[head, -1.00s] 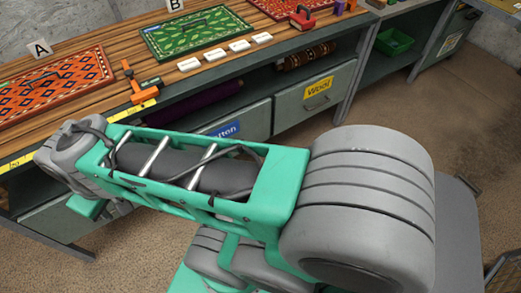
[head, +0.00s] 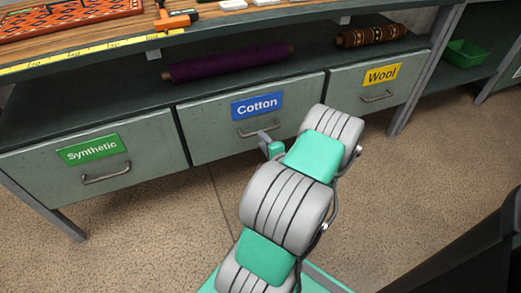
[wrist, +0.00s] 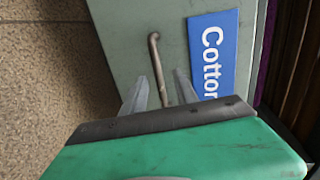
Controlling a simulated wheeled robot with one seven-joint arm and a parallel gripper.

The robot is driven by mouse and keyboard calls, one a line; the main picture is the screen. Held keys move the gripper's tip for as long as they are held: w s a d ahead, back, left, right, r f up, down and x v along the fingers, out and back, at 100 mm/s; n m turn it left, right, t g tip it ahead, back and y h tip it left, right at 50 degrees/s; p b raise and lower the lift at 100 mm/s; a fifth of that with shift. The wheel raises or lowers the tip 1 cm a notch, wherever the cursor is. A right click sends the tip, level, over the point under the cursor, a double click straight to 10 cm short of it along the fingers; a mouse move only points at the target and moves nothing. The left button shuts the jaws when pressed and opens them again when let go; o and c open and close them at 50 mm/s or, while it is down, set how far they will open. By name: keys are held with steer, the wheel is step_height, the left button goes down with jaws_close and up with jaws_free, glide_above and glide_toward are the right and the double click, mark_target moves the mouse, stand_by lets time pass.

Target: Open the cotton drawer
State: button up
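The cotton drawer (head: 205,132) is the middle one of the bench's row of drawers, with a blue Cotton label (head: 257,106). Its grey front looks flush with its neighbours, so the drawer looks closed. Its bar handle (head: 272,130) is below the label, partly hidden by my gripper (head: 268,142). In the wrist view the handle (wrist: 155,60) runs between the two fingers of my gripper (wrist: 158,90). The fingers are apart, with space on both sides of the handle. I cannot tell whether either finger touches it.
The synthetic drawer (head: 60,175) is to the left and the wool drawer (head: 350,98) to the right, both closed. A purple roll (head: 230,62) and a patterned roll (head: 370,36) lie on the shelf above. The floor (head: 130,225) before the drawers is clear.

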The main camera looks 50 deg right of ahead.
steer(key=shift+m+h, duration=0.4)
steer(key=shift+m, duration=0.1)
steer(key=w+d, duration=0.1)
steer(key=w+d+f+b, duration=0.1)
steer(key=w+d, duration=0.1)
steer(key=w+d+f, duration=0.1)
steer(key=w+d, duration=0.1)
steer(key=shift+w+f+b, duration=0.1)
steer(key=shift+b, duration=0.3)
jaws_close()
stand_by(0.7)
